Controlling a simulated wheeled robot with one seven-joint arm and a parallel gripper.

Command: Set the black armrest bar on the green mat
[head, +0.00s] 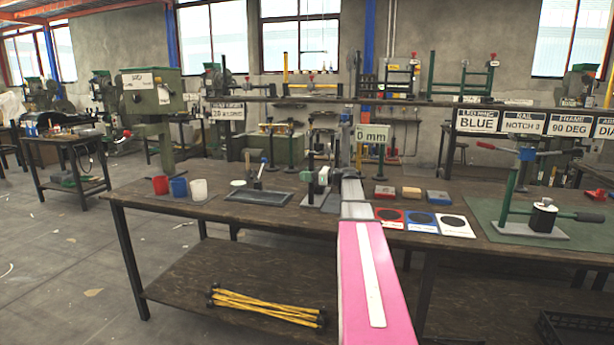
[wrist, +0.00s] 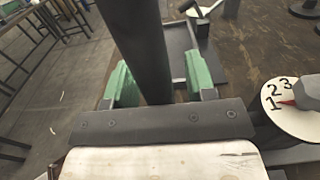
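A dark upright bar (wrist: 142,45), which may be the black armrest bar, stands between the green finger pads of my gripper (wrist: 163,88) in the wrist view. It looks close to the left pad, with a narrow gap at the right pad. The gripper looks open around it; its lower end is hidden behind the gripper plate. In the head view a dark post (head: 310,165) stands on a grey base near the end of my arm; I cannot tell whether it is the same bar. The green mat (head: 483,212) lies at the right of the workbench, carrying a green-framed press (head: 520,180).
Red, blue and white cups (head: 180,187) stand at the left of the bench. A dark tray (head: 240,196) with a lever tool lies beside them. Red, blue and white cards (head: 455,231) lie right of my arm. A numbered dial (wrist: 295,112) is close by in the wrist view.

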